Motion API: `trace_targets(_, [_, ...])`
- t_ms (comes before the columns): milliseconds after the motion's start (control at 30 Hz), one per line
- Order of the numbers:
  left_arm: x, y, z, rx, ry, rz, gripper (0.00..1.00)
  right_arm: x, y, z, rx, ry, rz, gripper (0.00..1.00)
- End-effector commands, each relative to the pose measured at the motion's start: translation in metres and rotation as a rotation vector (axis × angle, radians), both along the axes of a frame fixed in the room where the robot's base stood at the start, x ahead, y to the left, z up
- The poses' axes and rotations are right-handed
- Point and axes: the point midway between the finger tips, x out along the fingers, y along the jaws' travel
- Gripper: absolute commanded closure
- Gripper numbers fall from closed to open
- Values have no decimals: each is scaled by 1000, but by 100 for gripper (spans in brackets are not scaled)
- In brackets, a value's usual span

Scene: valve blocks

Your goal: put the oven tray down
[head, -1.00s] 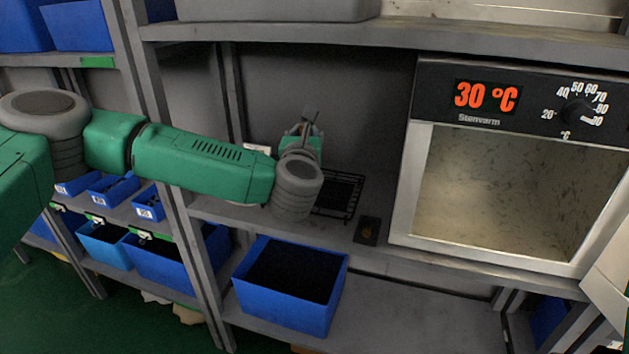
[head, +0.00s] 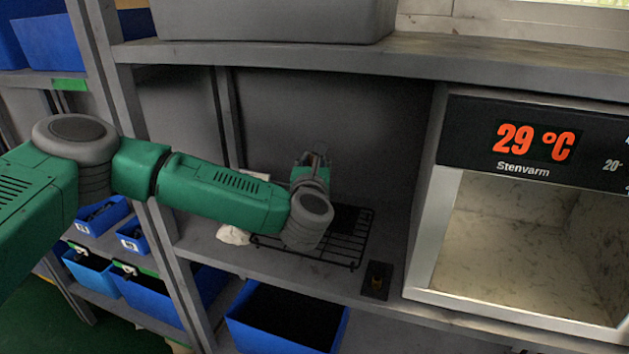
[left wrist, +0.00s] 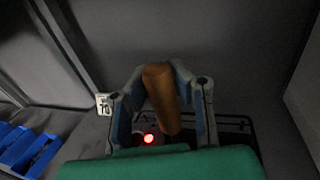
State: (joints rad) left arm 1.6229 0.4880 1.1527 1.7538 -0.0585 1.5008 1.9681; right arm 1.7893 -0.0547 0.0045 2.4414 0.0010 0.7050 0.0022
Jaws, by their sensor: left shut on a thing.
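The oven tray is a black wire rack (head: 345,252) lying on the grey shelf, left of the oven. My left wrist hides part of it in the head view. Its dark wires (left wrist: 235,126) also show behind my gripper in the left wrist view. My left gripper (head: 315,158) is above the back of the rack, near the rear wall. In the left wrist view my left gripper (left wrist: 162,88) is shut on a brown cylinder (left wrist: 161,98), like a wooden handle. I cannot tell whether the cylinder is joined to the rack. My right gripper is not in view.
The oven (head: 540,220), reading 29 °C, stands to the right, its chamber apparently empty. A small dark switch box (head: 377,281) sits at the shelf's front edge. A whitish crumpled thing (head: 233,235) lies left of the rack. A grey upright (head: 110,120) and upper shelf (head: 480,60) bound the space.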

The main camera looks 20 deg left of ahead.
Motion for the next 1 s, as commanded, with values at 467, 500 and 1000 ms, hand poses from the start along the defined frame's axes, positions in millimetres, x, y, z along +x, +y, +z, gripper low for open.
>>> trace_targets(467, [1, 0, -40, 0, -6, 1, 100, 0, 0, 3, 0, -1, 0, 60])
trace_targets(500, [1, 0, -40, 0, -6, 1, 100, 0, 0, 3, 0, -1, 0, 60])
trace_targets(1000, [0, 0, -43, 0, 0, 1, 64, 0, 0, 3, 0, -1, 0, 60])
